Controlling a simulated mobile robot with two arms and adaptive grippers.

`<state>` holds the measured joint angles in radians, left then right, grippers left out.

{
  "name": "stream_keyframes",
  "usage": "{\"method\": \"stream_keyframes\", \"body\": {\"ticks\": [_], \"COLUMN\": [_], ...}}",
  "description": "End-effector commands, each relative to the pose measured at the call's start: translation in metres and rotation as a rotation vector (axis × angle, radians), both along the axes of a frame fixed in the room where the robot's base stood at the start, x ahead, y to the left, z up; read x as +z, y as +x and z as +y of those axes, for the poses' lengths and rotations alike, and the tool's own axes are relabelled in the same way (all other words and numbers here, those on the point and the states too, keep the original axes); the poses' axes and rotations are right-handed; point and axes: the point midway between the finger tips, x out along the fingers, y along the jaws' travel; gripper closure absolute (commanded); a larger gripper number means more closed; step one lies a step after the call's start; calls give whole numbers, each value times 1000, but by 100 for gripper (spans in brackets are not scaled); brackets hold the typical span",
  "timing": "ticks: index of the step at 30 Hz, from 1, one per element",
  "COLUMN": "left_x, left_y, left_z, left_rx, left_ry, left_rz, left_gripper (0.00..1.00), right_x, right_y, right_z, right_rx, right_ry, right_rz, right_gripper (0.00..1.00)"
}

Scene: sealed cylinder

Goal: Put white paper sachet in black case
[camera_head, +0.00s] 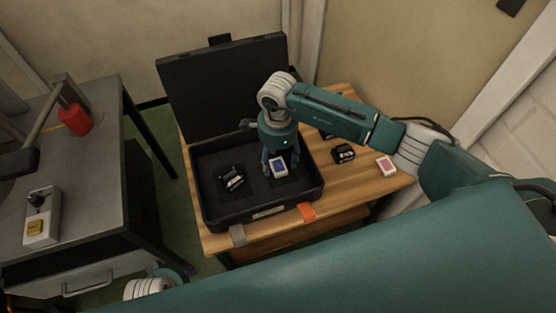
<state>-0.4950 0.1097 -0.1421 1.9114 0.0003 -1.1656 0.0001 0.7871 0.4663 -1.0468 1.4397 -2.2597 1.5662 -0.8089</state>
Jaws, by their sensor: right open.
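The black case (211,214) stands open on the wooden table, its lid raised at the back. A white paper sachet with a blue panel (279,168) lies inside the case, right of its middle. My right gripper (281,167) points down into the case, its open fingers around or just above this sachet; I cannot tell whether they touch it. A second white sachet with a red panel (386,165) lies on the table, right of the case. My left gripper is not in view.
A small black item (231,181) lies in the case's left part. Another black item (344,153) lies on the table (352,184) right of the case, with one more partly hidden behind my arm. A grey workbench (91,180) with a red object (76,119) stands left.

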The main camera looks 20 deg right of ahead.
Motion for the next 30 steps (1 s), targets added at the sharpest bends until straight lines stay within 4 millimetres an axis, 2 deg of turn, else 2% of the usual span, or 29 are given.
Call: {"method": "stream_keyframes", "body": {"ticks": [1, 6, 13, 18, 30], "left_x": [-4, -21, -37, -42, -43], "left_y": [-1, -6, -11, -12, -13], "left_z": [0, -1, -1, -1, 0], "left_rx": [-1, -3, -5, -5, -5], "left_ry": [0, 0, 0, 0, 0], "left_rz": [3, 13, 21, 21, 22], "left_gripper": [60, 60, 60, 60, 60], "right_x": [15, 54, 94, 106, 107], "right_y": [2, 2, 1, 1, 0], "right_z": [-1, -1, 0, -1, 0], "right_rx": [1, 2, 0, 0, 0], "right_ry": [-1, -1, 0, -1, 0], "right_rz": [-6, -6, -3, -2, 0], "right_gripper": [40, 40, 40, 40, 40]}}
